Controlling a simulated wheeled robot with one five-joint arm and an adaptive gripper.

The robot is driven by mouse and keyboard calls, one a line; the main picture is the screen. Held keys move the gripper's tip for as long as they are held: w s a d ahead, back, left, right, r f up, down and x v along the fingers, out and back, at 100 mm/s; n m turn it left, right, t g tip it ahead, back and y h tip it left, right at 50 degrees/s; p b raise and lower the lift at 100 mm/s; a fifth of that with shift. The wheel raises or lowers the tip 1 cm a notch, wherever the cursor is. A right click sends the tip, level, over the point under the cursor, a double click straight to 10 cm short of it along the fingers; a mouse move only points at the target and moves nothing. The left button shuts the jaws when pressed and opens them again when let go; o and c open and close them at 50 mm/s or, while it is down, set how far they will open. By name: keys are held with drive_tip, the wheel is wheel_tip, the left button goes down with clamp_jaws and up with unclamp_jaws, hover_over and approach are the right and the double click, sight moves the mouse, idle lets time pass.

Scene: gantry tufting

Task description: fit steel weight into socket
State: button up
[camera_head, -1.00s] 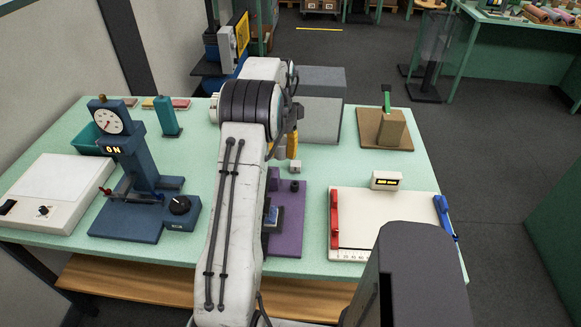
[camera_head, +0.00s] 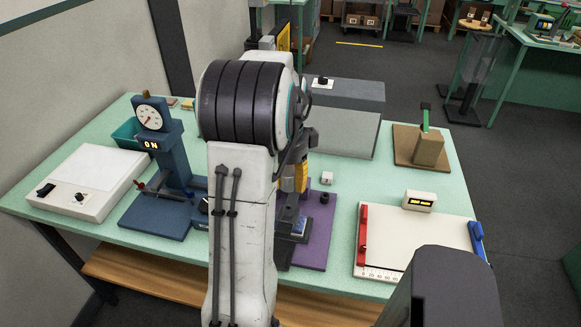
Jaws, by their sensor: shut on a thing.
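My gripper (camera_head: 292,207) hangs at the right side of my arm, pointing down over the purple base (camera_head: 319,248). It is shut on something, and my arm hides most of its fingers. The steel weight is not clearly visible; it is hidden at the gripper. The purple base carries a dark upright part and a small blue panel (camera_head: 299,227).
A blue dial press (camera_head: 160,150) and a white box (camera_head: 90,180) stand left. Right are a white board with red and blue handles (camera_head: 400,240) and a brown block (camera_head: 428,148). A grey box (camera_head: 345,130) stands behind.

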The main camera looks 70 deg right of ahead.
sight(288, 172)
drive_tip(key=shift+f+m, duration=0.1)
drive_tip(key=shift+m, duration=0.3)
drive_tip(key=shift+f, duration=0.1)
drive_tip(key=shift+f+b, duration=2.15)
drive_tip(key=shift+f, duration=0.2)
drive_tip(key=shift+f+b, duration=0.9)
drive_tip(key=shift+f, duration=0.3)
idle(0.4)
drive_tip(key=o, duration=1.3)
drive_tip(key=shift+a, duration=0.1)
drive_tip(key=shift+c, duration=0.2)
wheel_tip(288, 172, up, 12)
drive_tip(key=shift+a+r, duration=0.1)
drive_tip(key=shift+a, duration=0.05)
